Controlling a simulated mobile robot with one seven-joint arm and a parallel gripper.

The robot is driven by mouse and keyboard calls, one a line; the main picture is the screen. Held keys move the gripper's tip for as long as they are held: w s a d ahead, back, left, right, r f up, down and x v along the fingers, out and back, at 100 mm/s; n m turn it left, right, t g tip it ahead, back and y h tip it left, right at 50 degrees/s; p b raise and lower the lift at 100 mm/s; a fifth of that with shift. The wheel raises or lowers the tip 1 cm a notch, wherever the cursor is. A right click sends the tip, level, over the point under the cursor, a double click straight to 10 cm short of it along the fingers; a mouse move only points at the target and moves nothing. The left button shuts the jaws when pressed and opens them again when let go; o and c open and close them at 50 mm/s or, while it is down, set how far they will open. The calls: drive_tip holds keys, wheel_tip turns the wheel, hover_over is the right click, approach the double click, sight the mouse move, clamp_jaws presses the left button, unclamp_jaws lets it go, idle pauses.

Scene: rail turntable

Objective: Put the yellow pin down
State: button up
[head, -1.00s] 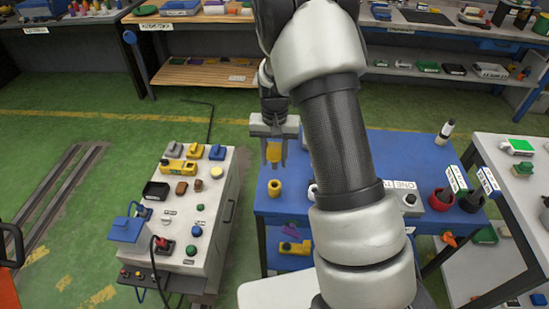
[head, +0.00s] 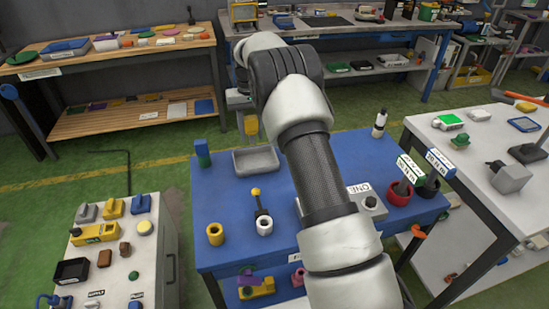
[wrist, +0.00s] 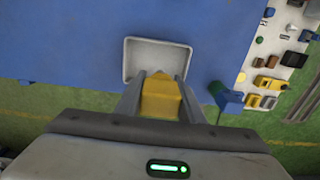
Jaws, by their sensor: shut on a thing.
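My gripper (head: 249,122) is shut on the yellow pin (head: 251,125) above the back edge of the blue table (head: 225,190). In the wrist view my gripper (wrist: 160,92) has a finger on each side of the yellow pin (wrist: 159,100). A shallow grey tray (head: 256,161) lies on the table, below and in front of the pin in the head view. In the wrist view the tray (wrist: 128,60) shows just past the fingertips, and the pin overlaps its near rim. The pin's lower end cannot be made out clearly.
A green and blue block (head: 202,153) stands left of the tray. A yellow ring-shaped piece (head: 215,234) and a white nut-like piece (head: 264,226) stand nearer the front. A white bottle (head: 380,123) and a red cup (head: 399,193) are to the right.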

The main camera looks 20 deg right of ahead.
drive_tip(key=f, duration=0.3)
drive_tip(key=d+f, duration=0.1)
drive_tip(key=f, duration=0.1)
drive_tip(key=shift+w+f, duration=0.3)
drive_tip(key=shift+w, duration=0.05)
drive_tip(key=shift+f, duration=2.1)
drive_tip(key=shift+f, duration=0.2)
drive_tip(key=o, duration=1.2)
